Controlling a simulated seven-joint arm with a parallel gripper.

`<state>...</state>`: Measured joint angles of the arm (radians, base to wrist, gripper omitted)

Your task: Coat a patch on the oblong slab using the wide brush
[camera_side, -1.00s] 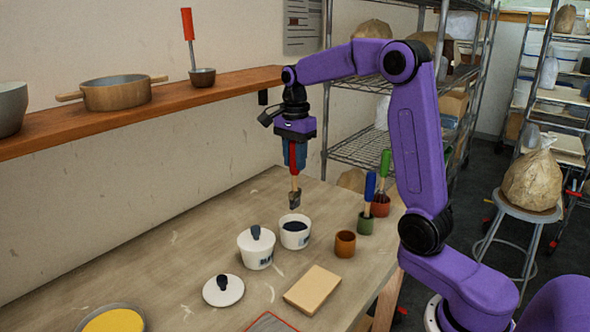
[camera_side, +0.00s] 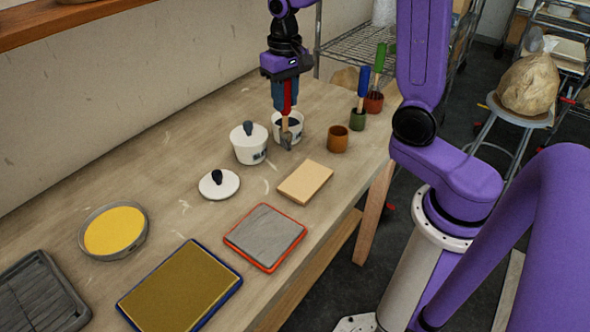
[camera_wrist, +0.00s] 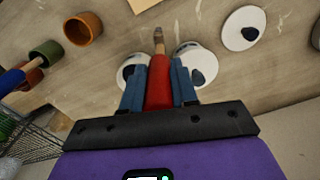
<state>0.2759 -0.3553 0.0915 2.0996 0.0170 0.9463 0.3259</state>
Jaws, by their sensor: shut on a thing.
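My gripper (camera_side: 286,98) is shut on the red handle of a brush (camera_side: 287,127), which hangs roughly upright with its grey-brown bristles down. In the side view the brush overlaps the front of the white open pot (camera_side: 297,137) with dark contents; I cannot tell whether they touch. In the wrist view the brush (camera_wrist: 158,85) points toward a tan block (camera_wrist: 143,4). Candidate slabs are this oblong tan block (camera_side: 305,181), a grey, nearly square slab (camera_side: 265,234) on a red-edged tray, and a gold oblong slab (camera_side: 180,288) on a blue-edged tray.
A white lidded pot (camera_side: 249,147) stands left of the open pot. A loose white lid (camera_side: 230,187) lies nearby. An orange-brown cup (camera_side: 338,140) and cups with a blue-handled brush (camera_side: 363,82) and green-handled brush (camera_side: 380,58) stand right. A yellow round dish (camera_side: 114,230) lies left.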

